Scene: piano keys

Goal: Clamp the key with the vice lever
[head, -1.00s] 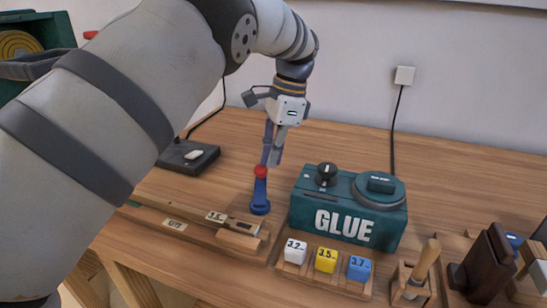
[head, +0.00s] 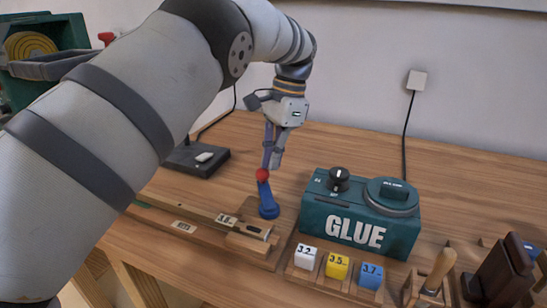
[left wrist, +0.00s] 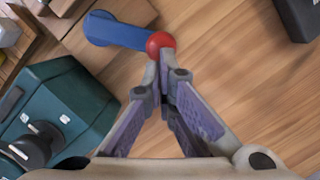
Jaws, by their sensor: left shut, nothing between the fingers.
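The vice lever (head: 268,203) is blue with a red ball knob (head: 262,175) and stands at the right end of the wooden vice, beside the glue box. My left gripper (head: 269,163) points down at the knob, shut and empty. In the left wrist view, the closed fingertips (left wrist: 162,62) are right at the red knob (left wrist: 160,43), seemingly touching it; the blue arm (left wrist: 120,30) runs left from it. A pale wooden key (head: 205,212) with a small numbered label lies along the rail and into the vice (head: 243,242). My right gripper is out of view.
The teal glue box (head: 360,215) stands close right of the lever. White, yellow and blue numbered cubes (head: 337,265) sit in a tray before it. A black device (head: 195,157) is at the back left. Open table lies behind the lever.

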